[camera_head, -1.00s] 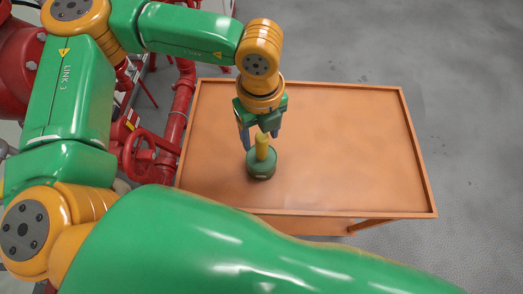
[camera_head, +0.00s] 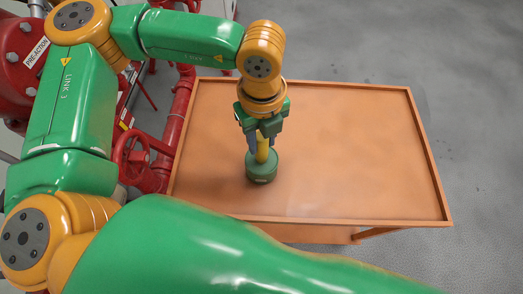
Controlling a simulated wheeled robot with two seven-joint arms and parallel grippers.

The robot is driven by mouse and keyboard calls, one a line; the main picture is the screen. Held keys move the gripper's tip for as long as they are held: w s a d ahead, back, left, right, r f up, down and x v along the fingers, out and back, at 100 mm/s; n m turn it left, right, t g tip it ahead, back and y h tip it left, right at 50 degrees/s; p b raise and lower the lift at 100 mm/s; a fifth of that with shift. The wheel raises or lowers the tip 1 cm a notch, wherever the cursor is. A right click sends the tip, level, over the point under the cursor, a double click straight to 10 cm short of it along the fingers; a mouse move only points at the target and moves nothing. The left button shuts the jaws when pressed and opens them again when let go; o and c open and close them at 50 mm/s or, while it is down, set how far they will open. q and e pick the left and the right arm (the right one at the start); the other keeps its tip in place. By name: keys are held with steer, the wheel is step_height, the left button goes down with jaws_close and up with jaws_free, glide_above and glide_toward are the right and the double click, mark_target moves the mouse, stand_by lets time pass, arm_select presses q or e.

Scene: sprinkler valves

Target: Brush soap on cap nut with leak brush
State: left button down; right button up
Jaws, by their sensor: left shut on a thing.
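The leak brush shows as a yellow handle (camera_head: 262,152) standing up from a green round pot (camera_head: 262,170) on the orange cart top. My left gripper (camera_head: 259,146) points down over the pot and is shut on the yellow handle. The brush's lower end is hidden in the pot. I cannot make out the cap nut in this view. My right gripper is not in view.
The orange cart (camera_head: 350,150) has a low raised rim, and its top is bare apart from the pot. Red pipework with a handwheel (camera_head: 132,157) stands close to the cart's left side. Grey floor (camera_head: 470,120) is open to the right.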

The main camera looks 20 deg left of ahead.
arm_select(q)
steer(key=shift+r+p, duration=1.9)
steer(key=shift+r, duration=2.15)
steer(key=m, duration=0.3)
steer(key=shift+w+a+f, duration=0.1)
steer(key=shift+a, duration=0.15)
steer(key=a+f+n, duration=0.1)
steer(key=a+n, duration=0.2)
steer(key=n, duration=1.2)
steer(key=a+n, duration=0.3)
steer(key=n, duration=1.1)
steer(key=shift+s+f+n, duration=0.2)
steer(key=shift+f+n, duration=0.15)
steer(key=shift+n, duration=0.05)
